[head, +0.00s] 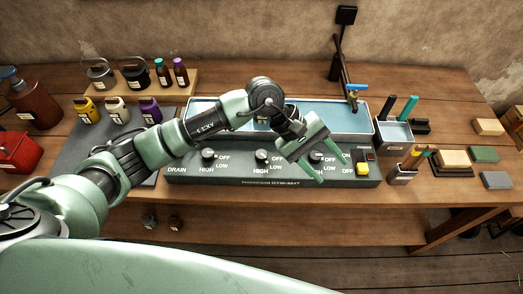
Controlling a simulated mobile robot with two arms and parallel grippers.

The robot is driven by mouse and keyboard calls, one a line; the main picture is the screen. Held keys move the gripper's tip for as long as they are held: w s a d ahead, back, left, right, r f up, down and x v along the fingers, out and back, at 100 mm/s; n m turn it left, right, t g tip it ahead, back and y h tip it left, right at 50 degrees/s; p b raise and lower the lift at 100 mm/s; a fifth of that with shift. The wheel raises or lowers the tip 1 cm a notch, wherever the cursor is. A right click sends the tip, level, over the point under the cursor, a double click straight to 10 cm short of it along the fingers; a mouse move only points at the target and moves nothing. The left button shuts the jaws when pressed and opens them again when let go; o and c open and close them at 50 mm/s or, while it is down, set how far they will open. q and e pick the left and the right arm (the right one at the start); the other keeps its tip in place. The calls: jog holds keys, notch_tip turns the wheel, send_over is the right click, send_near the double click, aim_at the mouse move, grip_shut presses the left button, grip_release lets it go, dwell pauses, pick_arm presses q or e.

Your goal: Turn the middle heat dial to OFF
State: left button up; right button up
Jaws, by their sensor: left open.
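The control panel (230,178) runs along the front of a heated tray on the bench. The middle dial (262,156) is a black knob with OFF and LOW to its right and HIGH below it; its pointer is too small to read. The left dial (208,155) stands beside it with the same labels. The right dial (316,156) is partly hidden by my gripper. My left gripper (332,167) is open, over the right dial's area, to the right of the middle dial and apart from it. My right gripper is not in view.
A blue water tray (350,121) with a tap (356,88) lies behind the panel. Tool cups (402,175) and blocks stand to the right. Bottles and pots (117,110) stand to the left, behind my arm.

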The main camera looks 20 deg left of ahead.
pick_arm(q)
jog(key=w+a+f+m+y, duration=0.2)
jog(key=w+a+f+y, duration=0.15)
jog(key=a, duration=0.35)
jog(key=m+y, duration=0.2)
jog(key=y, duration=0.3)
send_over(262, 154)
jog(key=shift+d+r+t, duration=0.1)
jog(key=shift+r+t, duration=0.2)
jog(key=shift+r, duration=0.1)
jog(key=shift+a+f+y, duration=0.1)
jog(key=shift+a+y, duration=0.15)
jog(key=shift+a, duration=0.1)
notch_tip(262, 154, down, 6)
jog(key=p, duration=0.3)
jog(key=shift+d, duration=0.1)
jog(key=shift+f, duration=0.7)
